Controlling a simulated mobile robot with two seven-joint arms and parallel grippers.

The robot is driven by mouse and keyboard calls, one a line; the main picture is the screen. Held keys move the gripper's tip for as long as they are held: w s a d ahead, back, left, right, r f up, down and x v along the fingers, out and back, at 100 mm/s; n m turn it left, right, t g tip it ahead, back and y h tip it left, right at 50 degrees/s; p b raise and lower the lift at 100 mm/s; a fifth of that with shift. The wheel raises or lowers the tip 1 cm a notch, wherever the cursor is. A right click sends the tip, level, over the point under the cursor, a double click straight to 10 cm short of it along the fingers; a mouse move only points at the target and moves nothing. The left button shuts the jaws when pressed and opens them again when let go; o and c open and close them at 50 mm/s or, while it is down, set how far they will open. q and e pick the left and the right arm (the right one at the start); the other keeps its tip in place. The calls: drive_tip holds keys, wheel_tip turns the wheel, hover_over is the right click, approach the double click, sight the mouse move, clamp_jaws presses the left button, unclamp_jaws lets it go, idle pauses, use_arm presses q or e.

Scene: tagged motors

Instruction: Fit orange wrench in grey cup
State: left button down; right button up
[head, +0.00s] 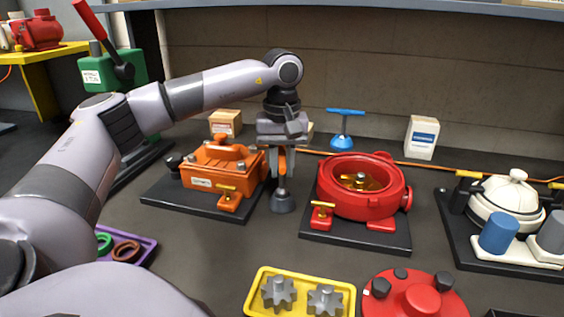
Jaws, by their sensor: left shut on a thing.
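My left gripper (283,150) is shut on the orange wrench, around its handle. Only a small orange part of the wrench (282,163) shows between the fingers. Its shaft points down, upright, over the grey cup (283,204). The grey cup stands on the dark table between the orange motor and the red round motor. The shaft's lower end meets the cup in the picture; I cannot tell how deep it sits. The rest of the handle is hidden by the gripper. My right gripper is not in view.
The orange motor (215,166) is close left of the cup, the red round motor (362,197) close right. A blue wrench (345,112) stands in a blue cup (342,143) behind. A yellow tray (255,300) with gears is in front. Table between cup and tray is clear.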

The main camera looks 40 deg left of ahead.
sight(282, 153)
use_arm(q)
drive_tip(key=shift+f+b, duration=0.3)
drive_tip(key=shift+f, duration=0.4)
drive_tip(key=c, duration=0.9)
unclamp_jaws()
wheel_tip(282, 153, up, 6)
drive_tip(key=p, duration=0.5)
drive_tip(key=shift+p, duration=0.4)
drive_tip(key=shift+r, duration=0.1)
